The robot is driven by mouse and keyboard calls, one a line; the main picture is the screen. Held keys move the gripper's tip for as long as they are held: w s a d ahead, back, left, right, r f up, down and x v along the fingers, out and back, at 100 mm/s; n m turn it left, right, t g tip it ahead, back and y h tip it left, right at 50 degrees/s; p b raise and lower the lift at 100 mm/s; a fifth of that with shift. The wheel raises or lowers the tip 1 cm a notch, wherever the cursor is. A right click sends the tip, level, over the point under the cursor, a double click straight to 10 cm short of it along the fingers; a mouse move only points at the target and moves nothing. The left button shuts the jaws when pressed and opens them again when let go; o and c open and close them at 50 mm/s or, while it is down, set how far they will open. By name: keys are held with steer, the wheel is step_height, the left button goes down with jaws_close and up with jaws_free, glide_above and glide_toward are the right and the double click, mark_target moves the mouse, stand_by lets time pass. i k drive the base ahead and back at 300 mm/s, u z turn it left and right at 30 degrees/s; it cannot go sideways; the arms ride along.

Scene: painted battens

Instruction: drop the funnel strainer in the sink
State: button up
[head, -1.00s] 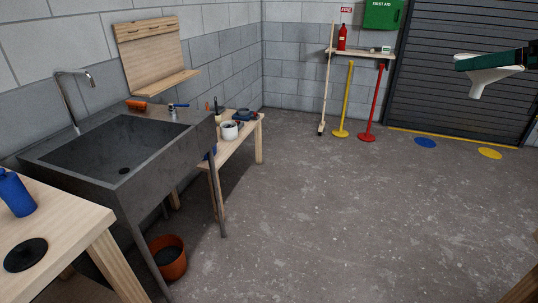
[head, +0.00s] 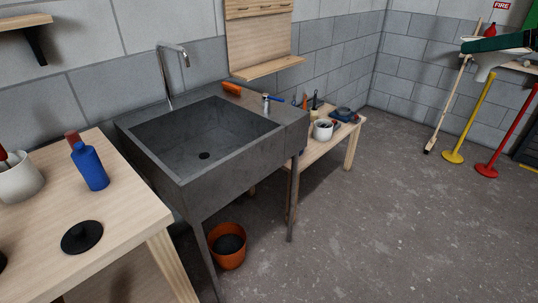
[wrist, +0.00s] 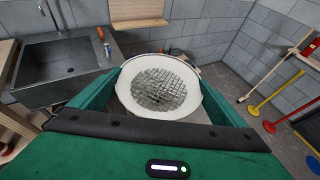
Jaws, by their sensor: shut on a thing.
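The funnel strainer is a white funnel (head: 489,66) with a wide rim and a spout pointing down. In the wrist view the funnel strainer (wrist: 160,88) shows its round metal mesh, facing up. My green gripper (head: 500,44) is shut on it, holding it in the air at the upper right of the head view. The gripper's fingers (wrist: 158,100) lie on either side of the rim. The grey sink (head: 190,176) stands left of centre in the head view, with an empty basin and a dark drain hole. It shows at the upper left in the wrist view (wrist: 38,91), apart from the funnel.
A faucet (head: 165,75) rises behind the sink. An orange object (head: 231,88) and a small bottle (head: 266,103) stand on its ledge. Wooden tables flank it, the left one with a blue bottle (head: 89,166). An orange bucket (head: 228,246) is below.

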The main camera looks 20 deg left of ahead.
mark_target(214, 160)
steer(key=u, duration=0.45)
steer(key=i, duration=0.75)
steer(key=u, duration=0.85)
steer(key=i, duration=0.5)
steer(key=u, duration=0.3)
